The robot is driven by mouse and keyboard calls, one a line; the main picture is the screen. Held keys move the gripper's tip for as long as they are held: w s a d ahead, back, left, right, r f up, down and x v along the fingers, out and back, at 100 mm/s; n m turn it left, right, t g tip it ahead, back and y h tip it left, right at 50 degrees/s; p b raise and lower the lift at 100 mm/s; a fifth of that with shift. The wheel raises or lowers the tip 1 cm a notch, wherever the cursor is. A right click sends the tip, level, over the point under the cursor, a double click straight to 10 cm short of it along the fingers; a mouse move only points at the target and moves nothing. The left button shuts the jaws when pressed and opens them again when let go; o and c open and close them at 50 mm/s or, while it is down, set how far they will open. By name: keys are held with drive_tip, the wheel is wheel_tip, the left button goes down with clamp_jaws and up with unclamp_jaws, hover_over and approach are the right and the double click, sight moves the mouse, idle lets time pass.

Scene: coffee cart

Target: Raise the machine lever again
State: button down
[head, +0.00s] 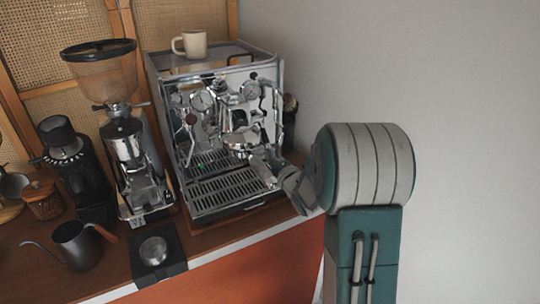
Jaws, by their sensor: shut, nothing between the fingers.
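The chrome espresso machine (222,125) stands on the wooden cart top. Its front carries gauges, knobs and a group head (236,141) near the middle. The lever is hard to pick out among the shiny parts by the group head, so I cannot tell whether it is up or down. My gripper (281,177) reaches in from the right at the machine's front right, low and beside the group head. It is shut and empty. I cannot tell whether it touches the machine. My arm hides part of the cart's right end.
A beige mug (191,44) sits on top of the machine. A grinder (125,140) stands close on its left, with a black grinder (73,165) beyond. A dark kettle (75,245) and a tamper (154,250) on a black mat are in front. A bare wall is at the right.

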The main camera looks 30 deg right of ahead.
sight(266, 138)
drive_tip(key=shift+s+r, duration=0.1)
drive_tip(key=shift+r, duration=2.6)
drive_tip(key=shift+s+a+r, duration=0.1)
drive_tip(key=shift+s+r, duration=0.05)
drive_tip(key=shift+r, duration=0.9)
drive_tip(key=shift+s+a+r, duration=0.1)
drive_tip(key=shift+s+r, duration=0.05)
drive_tip(key=shift+r, duration=0.85)
drive_tip(key=c, duration=1.4)
unclamp_jaws()
drive_tip(key=shift+w+r, duration=0.25)
drive_tip(key=shift+r, duration=0.1)
drive_tip(key=c, duration=1.3)
unclamp_jaws()
drive_tip(key=shift+w+d+r, duration=0.1)
drive_tip(key=shift+w+r, duration=0.05)
drive_tip(key=shift+r, duration=0.05)
drive_tip(key=shift+o, duration=0.3)
drive_tip(key=shift+f, duration=0.1)
drive_tip(key=shift+s, duration=0.4)
drive_tip(key=shift+c, duration=0.7)
drive_tip(key=s, duration=0.6)
drive_tip(key=s+a+f, duration=0.1)
drive_tip(key=s, duration=0.2)
drive_tip(key=shift+a, duration=0.1)
clamp_jaws()
